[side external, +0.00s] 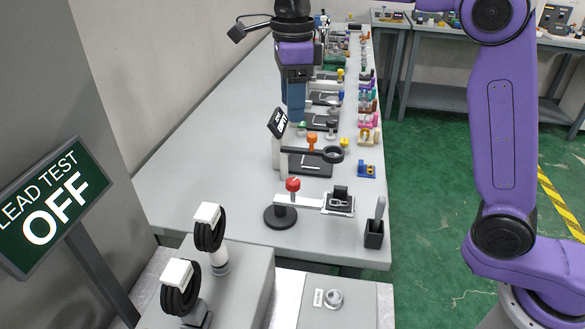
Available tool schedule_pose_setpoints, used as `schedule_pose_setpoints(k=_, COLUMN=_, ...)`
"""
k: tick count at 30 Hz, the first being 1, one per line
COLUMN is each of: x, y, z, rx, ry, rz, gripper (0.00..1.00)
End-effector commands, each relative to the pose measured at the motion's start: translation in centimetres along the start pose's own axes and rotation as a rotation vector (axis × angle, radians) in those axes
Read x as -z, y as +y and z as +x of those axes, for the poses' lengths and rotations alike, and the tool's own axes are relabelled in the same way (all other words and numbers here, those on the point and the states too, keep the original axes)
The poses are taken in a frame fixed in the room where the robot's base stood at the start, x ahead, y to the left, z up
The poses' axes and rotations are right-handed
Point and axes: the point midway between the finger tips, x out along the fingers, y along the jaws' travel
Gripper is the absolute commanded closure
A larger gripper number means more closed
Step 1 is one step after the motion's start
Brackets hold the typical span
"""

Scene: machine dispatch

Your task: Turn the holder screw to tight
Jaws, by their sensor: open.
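My gripper (295,118) points downward over the far part of the long bench, with blue fingers. It is open, though the gap between its fingers is hard to see from this side, and I see nothing held. Nearer the camera, a red knob (293,184) sits on top of a stand with a round black base (280,216). A light arm reaches right from it to a small black clamp (341,195). I cannot tell which knob is the holder screw.
A black cup (374,234) with a grey tool stands at the bench's front right. A blue block (366,171) lies at the right edge. Many small coloured items crowd the far bench. A "LEAD TEST OFF" sign (52,208) stands left. The bench's left side is clear.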

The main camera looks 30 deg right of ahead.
Motion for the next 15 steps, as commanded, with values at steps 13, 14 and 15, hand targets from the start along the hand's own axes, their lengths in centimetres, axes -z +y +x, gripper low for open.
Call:
schedule_pose_setpoints(k=13, x=0.02, y=-0.01, z=0.08, rx=-0.001, ry=0.0, rz=-0.934, gripper=0.41)
schedule_pose_setpoints(k=14, x=0.01, y=-0.01, z=0.09, rx=-0.001, ry=0.0, rz=-0.997, gripper=0.41)
schedule_pose_setpoints(k=15, x=0.01, y=0.0, z=0.09, rx=-0.001, ry=0.0, rz=-1.08, gripper=0.41)
